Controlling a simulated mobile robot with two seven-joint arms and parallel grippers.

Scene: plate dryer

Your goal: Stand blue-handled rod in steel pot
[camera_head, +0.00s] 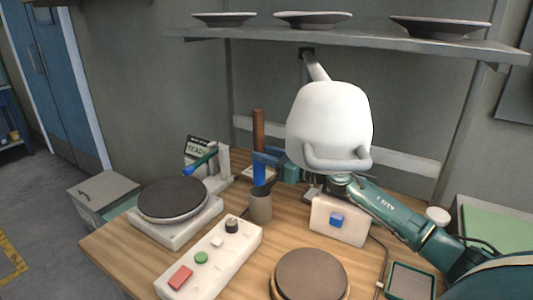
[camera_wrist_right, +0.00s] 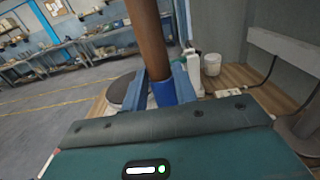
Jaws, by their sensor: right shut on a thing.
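The rod stands about upright in the head view, with a brown upper part (camera_head: 259,128) and a blue handle (camera_head: 260,172) below. My right gripper (camera_head: 262,162) is shut on the blue handle. The wrist view shows the brown shaft (camera_wrist_right: 148,40) and blue part (camera_wrist_right: 163,94) between the two fingers, the shaft leaning slightly. The grey steel pot (camera_head: 260,208) stands on the table directly below the handle in the head view. The handle's lower end meets the pot's rim in the picture; I cannot tell whether it is inside. My left gripper is not in view.
A white rounded body (camera_head: 330,120) hangs close above my right arm. A hotplate (camera_head: 173,200) and a button panel (camera_head: 212,258) are left of and before the pot. A white box with a blue button (camera_head: 340,221) is to its right. Plates sit on the shelf (camera_head: 360,42).

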